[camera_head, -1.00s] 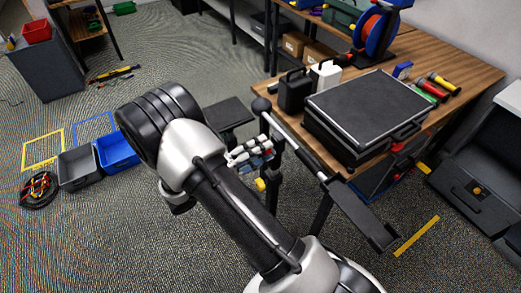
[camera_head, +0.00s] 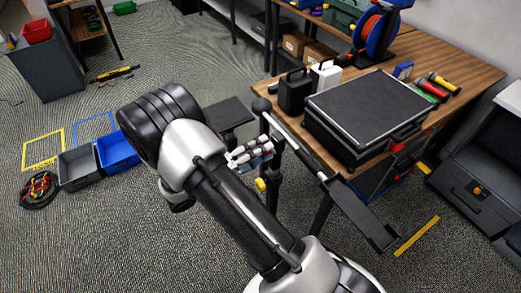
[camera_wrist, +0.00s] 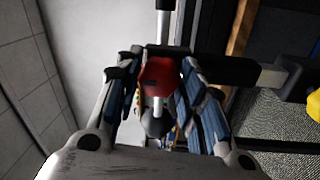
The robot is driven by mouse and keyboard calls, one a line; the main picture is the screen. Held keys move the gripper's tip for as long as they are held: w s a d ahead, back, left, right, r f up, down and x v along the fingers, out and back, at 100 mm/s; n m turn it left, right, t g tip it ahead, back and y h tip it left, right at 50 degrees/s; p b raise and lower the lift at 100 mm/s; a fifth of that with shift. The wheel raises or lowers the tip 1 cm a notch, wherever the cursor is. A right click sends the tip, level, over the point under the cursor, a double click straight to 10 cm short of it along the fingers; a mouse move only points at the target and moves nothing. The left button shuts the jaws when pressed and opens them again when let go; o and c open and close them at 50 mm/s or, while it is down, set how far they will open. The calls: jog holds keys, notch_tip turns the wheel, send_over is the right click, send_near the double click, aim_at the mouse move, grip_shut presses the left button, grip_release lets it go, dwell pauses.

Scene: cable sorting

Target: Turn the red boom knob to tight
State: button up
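The red boom knob (camera_wrist: 158,78) shows in the middle of the wrist view, with a pale stem and a dark rounded part below it. My gripper (camera_wrist: 159,72) has its two blue-padded fingers on either side of the knob. The fingertips are very near its sides; I cannot tell whether they touch. In the head view my gripper (camera_head: 249,156) is beside the black upright at the bench's left edge, partly hidden by my arm. The knob cannot be made out there. A black boom bar (camera_head: 318,172) slopes down to the right along the bench's front.
The wooden bench (camera_head: 455,75) holds a large black case (camera_head: 365,105), two canisters and a cable reel (camera_head: 374,30). A yellow knob (camera_head: 260,184) is just below my gripper. Grey (camera_head: 77,166) and blue (camera_head: 117,151) bins stand on the floor at left.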

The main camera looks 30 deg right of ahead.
jog(key=o, duration=0.3)
jog(key=shift+o, duration=0.2)
jog(key=a+f, duration=0.1)
jog(key=a, duration=1.1)
jog(key=shift+s, duration=0.25)
jog(key=s+d+r+m+g+y, duration=0.1)
jog(key=s+d+r+g+y, duration=0.4)
jog(key=s+r+y, duration=0.45)
jog(key=s+a+r+n+t+y, duration=0.2)
jog(key=s+a+r+t+y, duration=0.2)
jog(key=s+r+t+y, duration=0.3)
jog(key=s+t+y, duration=0.2)
jog(key=shift+s+a+n+y, duration=0.25)
jog(key=shift+a+n+y, duration=0.05)
jog(key=shift+y, duration=0.05)
